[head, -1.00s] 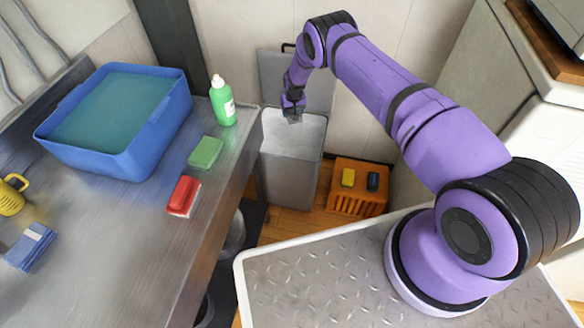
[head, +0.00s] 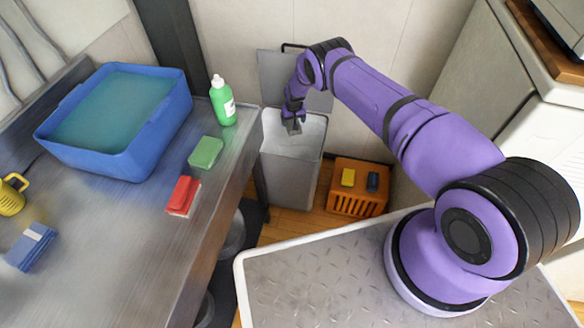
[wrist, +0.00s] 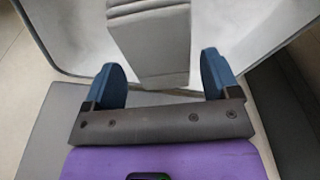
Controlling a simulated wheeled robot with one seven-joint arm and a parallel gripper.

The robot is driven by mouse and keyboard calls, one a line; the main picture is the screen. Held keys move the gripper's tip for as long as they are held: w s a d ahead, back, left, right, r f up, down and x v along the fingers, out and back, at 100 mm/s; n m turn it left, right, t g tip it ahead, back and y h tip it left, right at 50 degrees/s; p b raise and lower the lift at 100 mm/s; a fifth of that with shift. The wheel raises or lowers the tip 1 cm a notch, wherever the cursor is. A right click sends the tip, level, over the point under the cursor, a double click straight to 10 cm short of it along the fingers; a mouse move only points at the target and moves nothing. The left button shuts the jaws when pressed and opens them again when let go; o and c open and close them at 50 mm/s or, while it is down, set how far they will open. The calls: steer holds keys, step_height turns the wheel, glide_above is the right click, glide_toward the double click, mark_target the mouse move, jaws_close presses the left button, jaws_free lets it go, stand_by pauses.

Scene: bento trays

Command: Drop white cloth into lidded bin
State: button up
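The white cloth, a folded pale grey-white block, shows in the wrist view (wrist: 150,38) between my fingers, tilted, with a narrow gap on the right finger's side. In the head view the cloth (head: 293,127) is a small greyish shape just below my gripper (head: 292,114), at the mouth of the bin. My gripper's blue fingers in the wrist view (wrist: 160,85) stand wide apart and do not appear to clamp the cloth. The grey lidded bin (head: 290,175) stands on the floor with its lid (head: 275,75) raised against the wall. The bin's bottom is hidden.
A steel counter (head: 105,235) at left holds a blue tub (head: 150,150), a green bottle (head: 222,103), a green sponge (head: 206,152), a red brush (head: 183,194) and a blue cloth (head: 30,246). An orange crate (head: 357,203) stands on the floor right of the bin.

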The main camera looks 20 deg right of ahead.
steer(key=shift+o, duration=1)
steer(key=shift+r, duration=0.15)
step_height(320, 180, up, 10)
steer(key=s, duration=0.1)
steer(key=shift+s+r, duration=0.15)
steer(key=shift+s, duration=0.15)
steer(key=shift+r, duration=0.1)
